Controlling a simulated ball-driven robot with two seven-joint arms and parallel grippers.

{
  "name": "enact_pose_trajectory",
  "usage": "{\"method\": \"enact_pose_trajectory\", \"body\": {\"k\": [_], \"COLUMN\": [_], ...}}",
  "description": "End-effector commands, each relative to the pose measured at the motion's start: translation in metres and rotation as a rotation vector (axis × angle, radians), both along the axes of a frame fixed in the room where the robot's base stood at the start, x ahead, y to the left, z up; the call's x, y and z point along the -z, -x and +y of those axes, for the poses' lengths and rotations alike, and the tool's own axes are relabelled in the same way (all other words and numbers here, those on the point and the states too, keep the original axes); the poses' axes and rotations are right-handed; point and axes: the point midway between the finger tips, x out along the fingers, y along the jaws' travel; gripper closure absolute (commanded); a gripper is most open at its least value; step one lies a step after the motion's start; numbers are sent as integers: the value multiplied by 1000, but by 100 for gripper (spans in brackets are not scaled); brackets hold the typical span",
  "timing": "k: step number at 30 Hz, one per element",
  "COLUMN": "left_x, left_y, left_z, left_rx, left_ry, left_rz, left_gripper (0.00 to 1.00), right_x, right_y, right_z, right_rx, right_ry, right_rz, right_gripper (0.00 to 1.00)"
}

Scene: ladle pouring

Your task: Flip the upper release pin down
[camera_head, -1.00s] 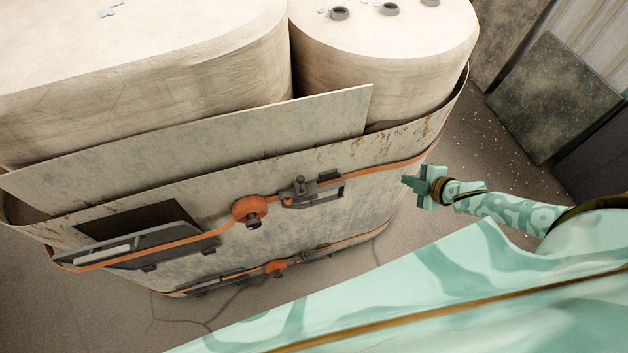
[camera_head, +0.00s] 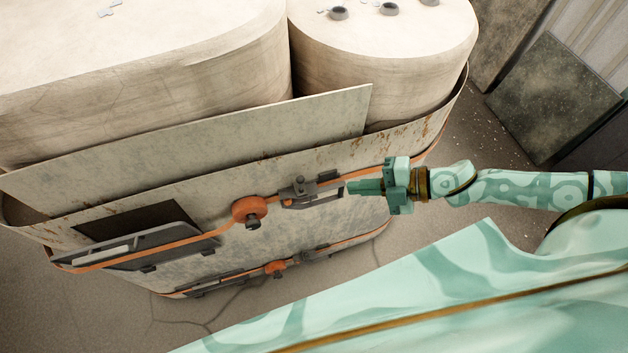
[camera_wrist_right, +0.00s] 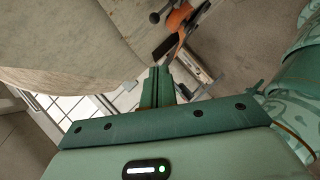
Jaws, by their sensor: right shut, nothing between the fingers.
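The upper release pin (camera_head: 299,182) is a small dark upright stub on the grey latch (camera_head: 312,193) of the upper orange strap. My right gripper (camera_head: 350,187) is just right of this latch, fingers shut and pointing left at its end. Nothing shows between the fingers. I cannot tell whether the fingertips touch the latch. In the right wrist view the shut fingers (camera_wrist_right: 157,76) point up towards a dark latch part (camera_wrist_right: 165,47) beside the orange strap (camera_wrist_right: 178,18). My left gripper is not in view.
An orange round fitting (camera_head: 249,210) is left of the latch. A second orange strap with a lower latch (camera_head: 315,251) runs below. The large pale container (camera_head: 390,60) with a loose panel (camera_head: 250,130) rises behind. Open floor (camera_head: 490,150) lies to the right.

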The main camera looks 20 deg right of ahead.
Motion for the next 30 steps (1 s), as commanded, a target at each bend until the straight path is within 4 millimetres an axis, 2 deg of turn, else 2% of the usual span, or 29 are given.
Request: {"method": "enact_pose_trajectory", "body": {"k": [14,21,30], "left_x": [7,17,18], "left_y": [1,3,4], "left_z": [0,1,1], "left_rx": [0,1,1], "left_ry": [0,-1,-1], "left_rz": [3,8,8], "left_gripper": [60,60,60], "right_x": [37,55,57], "right_y": [-50,-74,-79], "right_z": [73,73,74], "right_rx": [0,1,1], "right_ry": [0,1,1], "right_rz": [-4,0,0], "right_gripper": [100,100,100]}}
